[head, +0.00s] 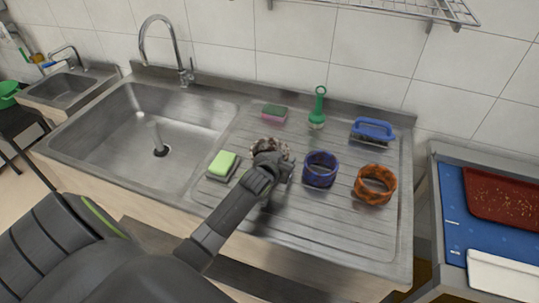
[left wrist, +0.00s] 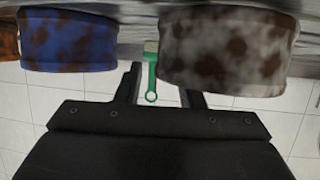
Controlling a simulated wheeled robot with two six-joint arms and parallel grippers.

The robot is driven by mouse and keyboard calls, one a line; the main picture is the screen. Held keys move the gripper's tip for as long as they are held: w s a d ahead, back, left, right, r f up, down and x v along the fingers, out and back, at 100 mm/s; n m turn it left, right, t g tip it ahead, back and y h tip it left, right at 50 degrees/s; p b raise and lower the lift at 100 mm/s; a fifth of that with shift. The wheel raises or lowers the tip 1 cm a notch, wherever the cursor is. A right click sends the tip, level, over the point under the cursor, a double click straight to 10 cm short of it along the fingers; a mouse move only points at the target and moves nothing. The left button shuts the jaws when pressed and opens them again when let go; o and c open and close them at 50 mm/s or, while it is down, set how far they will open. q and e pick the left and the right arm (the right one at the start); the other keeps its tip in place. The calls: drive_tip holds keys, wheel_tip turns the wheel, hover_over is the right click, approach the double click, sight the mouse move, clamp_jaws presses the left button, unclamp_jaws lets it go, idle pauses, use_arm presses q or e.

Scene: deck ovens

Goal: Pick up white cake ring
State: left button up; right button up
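The white cake ring (head: 268,146), mottled with brown stains, stands on the ribbed drainboard in the head view. My left gripper (head: 274,166) is over it and hides much of it. In the left wrist view the white ring (left wrist: 228,50) fills the upper right, close to the camera. The two fingers of the left gripper (left wrist: 163,80) are spread apart there. The right-hand finger partly disappears behind the white ring; I cannot tell whether it touches it. My right gripper is in neither view.
A stained blue ring (head: 320,170) and an orange ring (head: 375,184) stand to the right. A green-yellow sponge (head: 222,163) lies left, a pink-green sponge (head: 274,113), green brush (head: 317,110) and blue-handled brush (head: 372,130) behind. The sink basin (head: 120,135) is left.

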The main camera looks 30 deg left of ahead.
use_arm(q)
drive_tip(key=shift+w+a+f, duration=0.1)
drive_tip(key=shift+w+f, duration=0.05)
drive_tip(key=shift+w, duration=0.2)
drive_tip(key=shift+c, duration=0.4)
clamp_jaws()
